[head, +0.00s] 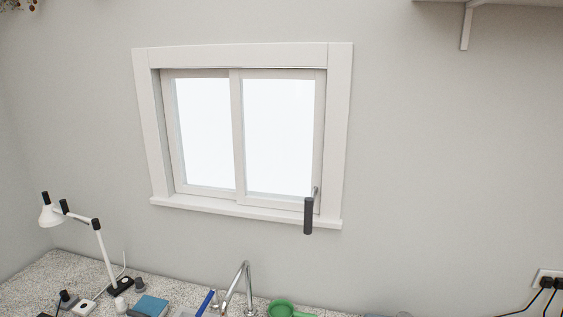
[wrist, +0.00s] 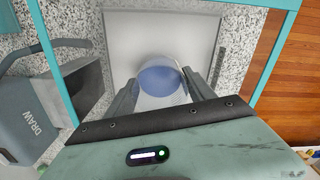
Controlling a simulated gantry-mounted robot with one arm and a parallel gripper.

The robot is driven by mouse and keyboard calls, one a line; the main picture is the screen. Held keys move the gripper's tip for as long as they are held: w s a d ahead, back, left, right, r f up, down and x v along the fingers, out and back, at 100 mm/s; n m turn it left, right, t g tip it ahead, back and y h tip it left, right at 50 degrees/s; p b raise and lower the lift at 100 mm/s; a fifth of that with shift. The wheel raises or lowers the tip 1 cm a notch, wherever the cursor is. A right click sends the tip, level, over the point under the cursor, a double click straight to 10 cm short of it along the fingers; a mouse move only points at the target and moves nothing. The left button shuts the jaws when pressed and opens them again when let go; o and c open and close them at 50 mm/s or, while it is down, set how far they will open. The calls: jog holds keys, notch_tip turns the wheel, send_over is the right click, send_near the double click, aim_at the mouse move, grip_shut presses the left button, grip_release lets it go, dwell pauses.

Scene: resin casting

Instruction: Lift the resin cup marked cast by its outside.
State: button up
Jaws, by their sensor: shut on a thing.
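In the wrist view, a round cup (wrist: 158,76) with a blue-violet inside is seen from above, between the two dark fingers of my gripper (wrist: 160,88). The fingers are shut on the cup's outside, one on its left and one on its right. No cast mark can be read on it from here. Its lower part is hidden, so I cannot tell whether it touches the pale surface (wrist: 130,30) beneath it. The head view shows neither the cup nor my gripper.
In the wrist view, a grey-blue container marked DRAW (wrist: 25,125) stands at left. Speckled counter surrounds the pale surface; wooden floor (wrist: 285,75) lies at right. In the head view, a lamp (head: 103,255), faucet (head: 243,275) and green item (head: 283,308) stand below the window (head: 240,130).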

jog(key=shift+r+p, duration=1.05)
jog(key=shift+r, duration=0.55)
